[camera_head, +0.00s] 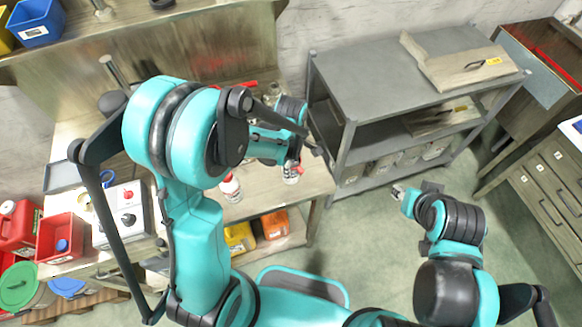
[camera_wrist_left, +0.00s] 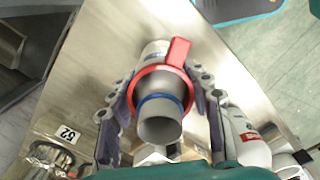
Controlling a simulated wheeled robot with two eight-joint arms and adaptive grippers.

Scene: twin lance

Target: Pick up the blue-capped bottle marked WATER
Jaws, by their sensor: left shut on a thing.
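My left gripper (camera_head: 296,158) is over the wooden bench in the head view. In the left wrist view its fingers (camera_wrist_left: 166,112) are shut around a grey-white cylindrical thing (camera_wrist_left: 160,128) with a red collar and lever and a blue ring near its open end. Its lower part shows in the head view as a white body (camera_head: 290,175) below the gripper. A white bottle (camera_head: 230,188) with red on it stands to the left; a white bottle (camera_wrist_left: 248,142) is beside the right finger. I cannot read WATER anywhere. My right gripper (camera_head: 398,191) is over the floor, its fingers too small to judge.
A grey metal shelf rack (camera_head: 400,80) stands right of the bench (camera_head: 310,182). A red bin (camera_head: 62,236) and a white box with red knobs (camera_head: 122,214) are at the left. A 52 tag (camera_wrist_left: 68,133) lies beside the left finger. The floor near my right gripper is clear.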

